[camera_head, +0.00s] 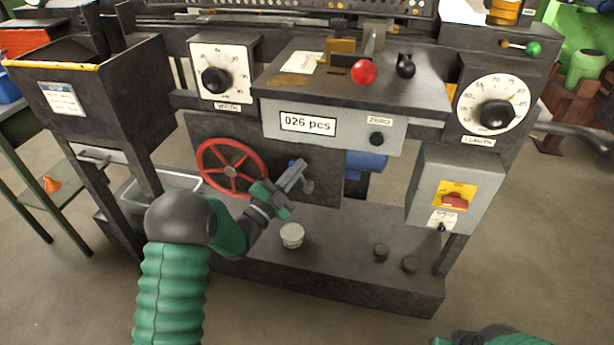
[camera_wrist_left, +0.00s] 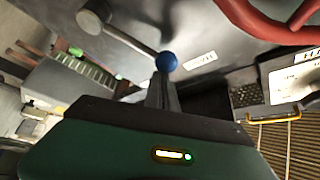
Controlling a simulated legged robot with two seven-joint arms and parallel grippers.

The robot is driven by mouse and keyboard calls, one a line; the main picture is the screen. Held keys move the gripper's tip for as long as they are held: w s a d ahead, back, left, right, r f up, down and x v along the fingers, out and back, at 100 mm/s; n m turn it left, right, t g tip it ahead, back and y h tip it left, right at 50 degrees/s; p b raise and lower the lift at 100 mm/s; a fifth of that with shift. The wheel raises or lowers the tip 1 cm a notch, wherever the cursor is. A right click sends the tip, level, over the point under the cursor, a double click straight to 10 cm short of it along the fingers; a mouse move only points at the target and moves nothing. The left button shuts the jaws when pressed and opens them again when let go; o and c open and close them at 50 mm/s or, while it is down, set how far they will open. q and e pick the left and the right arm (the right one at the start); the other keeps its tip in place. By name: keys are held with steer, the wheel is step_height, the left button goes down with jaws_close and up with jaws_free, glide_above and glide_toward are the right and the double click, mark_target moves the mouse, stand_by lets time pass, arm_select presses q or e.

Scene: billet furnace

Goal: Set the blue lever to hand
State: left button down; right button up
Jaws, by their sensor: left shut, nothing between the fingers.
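The blue lever shows in the left wrist view as a blue ball knob (camera_wrist_left: 166,61) on a grey rod running to a round grey hub (camera_wrist_left: 91,21). My left gripper (camera_head: 296,172) is in front of the machine's lower panel, right of the red handwheel. Its fingers are shut with nothing between them. In the left wrist view the fingers (camera_wrist_left: 164,82) end right at the ball; I cannot tell whether they touch it. In the head view the fingers partly hide the lever. A small label (camera_wrist_left: 201,59) is on the panel, too blurred to read. My right gripper is out of view.
The red handwheel (camera_head: 232,168) is close to the left of my left gripper. The counter box (camera_head: 330,128) overhangs above. A pale pot (camera_head: 291,235) stands on the machine's base shelf below. A grey switch box (camera_head: 452,190) is to the right.

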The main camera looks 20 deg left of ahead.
arm_select(q)
steer(key=shift+a+f+n+t+y+b, duration=0.15)
steer(key=shift+a+n+t+b, duration=0.15)
steer(key=shift+a, duration=0.25)
steer(key=shift+a+f+n+t+y+b, duration=0.1)
steer(key=shift+a+f+n+y+b, duration=0.1)
steer(key=shift+a+n, duration=0.3)
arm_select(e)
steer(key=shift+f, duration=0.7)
arm_select(q)
steer(key=shift+a, duration=0.1)
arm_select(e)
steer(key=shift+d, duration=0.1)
